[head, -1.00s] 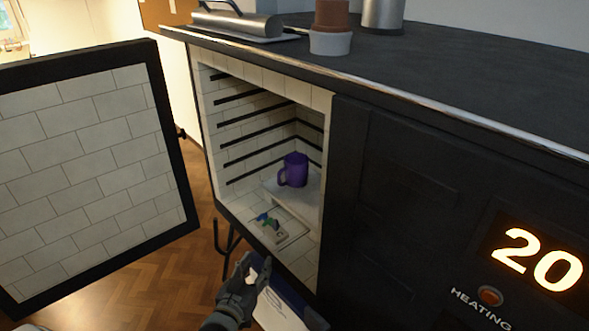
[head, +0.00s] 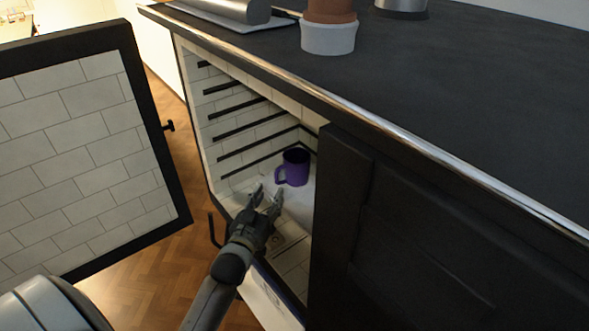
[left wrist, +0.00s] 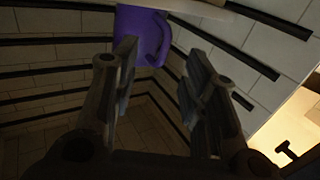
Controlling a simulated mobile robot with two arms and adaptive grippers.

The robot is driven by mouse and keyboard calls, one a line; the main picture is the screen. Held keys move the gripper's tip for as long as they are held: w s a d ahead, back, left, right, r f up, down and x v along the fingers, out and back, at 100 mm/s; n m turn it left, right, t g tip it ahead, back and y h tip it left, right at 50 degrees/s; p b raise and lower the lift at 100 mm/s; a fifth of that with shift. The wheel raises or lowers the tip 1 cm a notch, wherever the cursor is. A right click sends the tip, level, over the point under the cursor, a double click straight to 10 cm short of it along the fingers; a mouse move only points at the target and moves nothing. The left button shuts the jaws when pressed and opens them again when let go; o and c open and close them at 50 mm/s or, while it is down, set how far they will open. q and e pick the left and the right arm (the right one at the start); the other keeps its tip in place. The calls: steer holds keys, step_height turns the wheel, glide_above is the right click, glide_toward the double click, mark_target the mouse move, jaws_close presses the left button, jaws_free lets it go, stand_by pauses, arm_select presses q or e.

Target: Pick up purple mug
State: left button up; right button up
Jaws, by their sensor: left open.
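The purple mug (head: 295,167) stands upright on a pale shelf (head: 299,199) inside the open kiln, its handle toward the left of the picture. My left gripper (head: 267,197) is open and empty at the kiln opening, in front of and a little below the mug, apart from it in the head view. In the left wrist view the mug (left wrist: 143,35) shows at the top, beyond my open fingers (left wrist: 155,85), partly hidden by one finger. My right gripper is in neither current view.
The kiln door (head: 90,150) stands open at the left. Dark rails (head: 240,130) line the tiled inner walls. The dark front panel (head: 420,235) borders the opening on the right. A pot (head: 328,36) stands on the top.

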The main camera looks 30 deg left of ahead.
mark_target(276, 179)
arm_select(q)
steer(key=w, duration=0.1)
steer(key=w+p, duration=0.1)
steer(key=w+a, duration=0.1)
steer(key=shift+w+r, duration=0.2)
steer(key=shift+r, duration=0.2)
steer(key=shift+w+a+f, duration=0.15)
steer(key=shift+w+a, duration=0.05)
steer(key=shift+w, duration=1.05)
steer(key=c, duration=0.7)
jaws_close()
arm_select(e)
steer(key=shift+w+a+r, duration=0.15)
steer(key=shift+w+r, duration=0.25)
steer(key=shift+w, duration=0.1)
steer(key=shift+w+a+r, duration=0.15)
steer(key=shift+w+r, duration=0.2)
steer(key=shift+w, duration=0.15)
